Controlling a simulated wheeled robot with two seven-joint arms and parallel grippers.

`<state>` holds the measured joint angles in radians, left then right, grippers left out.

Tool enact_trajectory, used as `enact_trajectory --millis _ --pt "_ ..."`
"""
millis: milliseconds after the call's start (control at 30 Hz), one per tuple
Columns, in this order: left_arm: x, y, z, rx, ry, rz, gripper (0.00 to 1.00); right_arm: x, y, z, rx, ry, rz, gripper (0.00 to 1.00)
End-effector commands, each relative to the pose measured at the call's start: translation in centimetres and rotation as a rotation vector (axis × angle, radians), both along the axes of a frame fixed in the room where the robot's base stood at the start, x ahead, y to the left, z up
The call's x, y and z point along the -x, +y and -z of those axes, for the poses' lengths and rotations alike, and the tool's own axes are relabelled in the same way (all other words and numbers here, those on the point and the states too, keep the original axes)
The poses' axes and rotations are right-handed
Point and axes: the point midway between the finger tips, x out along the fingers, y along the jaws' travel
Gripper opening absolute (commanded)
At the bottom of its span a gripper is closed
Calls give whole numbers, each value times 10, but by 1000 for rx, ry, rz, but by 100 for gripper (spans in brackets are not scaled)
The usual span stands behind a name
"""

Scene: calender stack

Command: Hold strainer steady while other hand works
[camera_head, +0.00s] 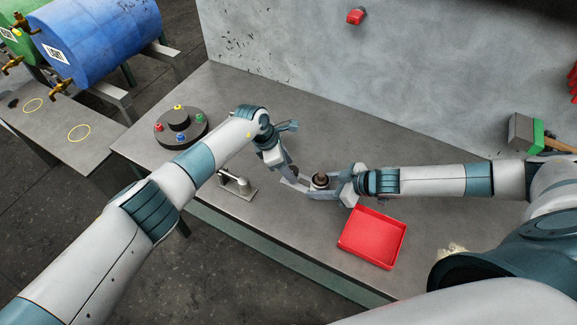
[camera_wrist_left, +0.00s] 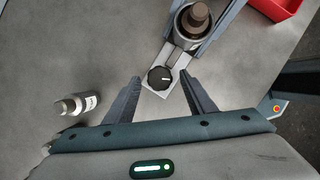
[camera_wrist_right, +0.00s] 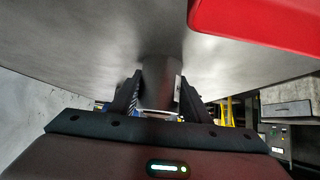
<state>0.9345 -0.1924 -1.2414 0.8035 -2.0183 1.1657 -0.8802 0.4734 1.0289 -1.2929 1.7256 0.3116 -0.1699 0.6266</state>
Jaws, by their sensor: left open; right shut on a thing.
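The strainer (camera_head: 320,182) looks like a grey metal cylinder with a brown stub on top; it also shows in the left wrist view (camera_wrist_left: 196,22). My right gripper (camera_head: 328,188) is shut on it from the right; its fingers clasp the grey body in the right wrist view (camera_wrist_right: 160,85). A black round knob (camera_wrist_left: 160,77) with a white mark sits on a pale plate beside the cylinder. My left gripper (camera_head: 286,178) is open, with one finger on each side of the knob in the left wrist view. Whether the fingers touch it, I cannot tell.
A red tray (camera_head: 371,238) lies just right of the strainer at the bench front. A small metal fitting (camera_head: 240,185) is left of my left gripper. A dark round stand with coloured knobs (camera_head: 181,128) is farther left. A wall closes the bench's back.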

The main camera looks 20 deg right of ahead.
Motion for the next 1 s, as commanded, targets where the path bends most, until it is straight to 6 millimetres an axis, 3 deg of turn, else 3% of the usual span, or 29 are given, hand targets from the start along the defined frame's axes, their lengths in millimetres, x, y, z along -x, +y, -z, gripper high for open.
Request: enact_trajectory --millis 33,200,667,1000 --pt "0 0 0 0 0 0 48 0 0 1 1 1 0 21" --pt "0 0 0 0 0 0 8 0 0 1 1 1 0 21" --pt "0 1 -1 -3 -3 -56 8 0 0 1 1 1 0 21" --pt "3 1 -1 -1 -4 -266 8 1 0 1 1 2 0 21"
